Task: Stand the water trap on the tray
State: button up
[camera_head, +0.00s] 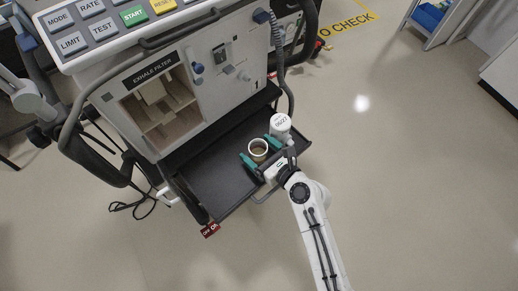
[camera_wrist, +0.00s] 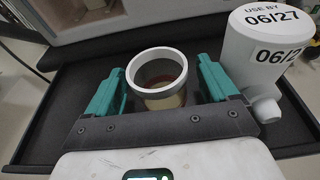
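A round open cup with a pale grey rim and a yellowish lower part, which looks like the water trap (camera_head: 258,147), is at the right part of the dark tray (camera_head: 215,178). In the wrist view the cup (camera_wrist: 157,72) is between the two teal fingers of my gripper (camera_wrist: 160,88). Narrow gaps show between the cup and the fingers, so my gripper (camera_head: 260,152) looks open around it. The cup's base is hidden behind the gripper's dark front plate, so I cannot tell whether it touches the tray (camera_wrist: 62,115).
A white canister (camera_head: 281,127) with a side spout and a "06/27" label stands close to the right finger; it also shows in the wrist view (camera_wrist: 262,60). The ventilator (camera_head: 215,65) rises behind the tray. A hose (camera_head: 280,60) hangs near the canister. The tray's left part is clear.

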jog(key=shift+r, duration=0.15)
jog(key=p+v, duration=0.1)
jog(key=v, duration=1.1)
jog(key=s+d+n+g+h, duration=0.9)
jog(key=s+d+n, duration=1)
jog(key=n, duration=0.7)
jog(key=d+r+h, duration=0.1)
jog(key=d+h, duration=0.1)
jog(key=d, duration=0.1)
jog(key=shift+g, duration=0.3)
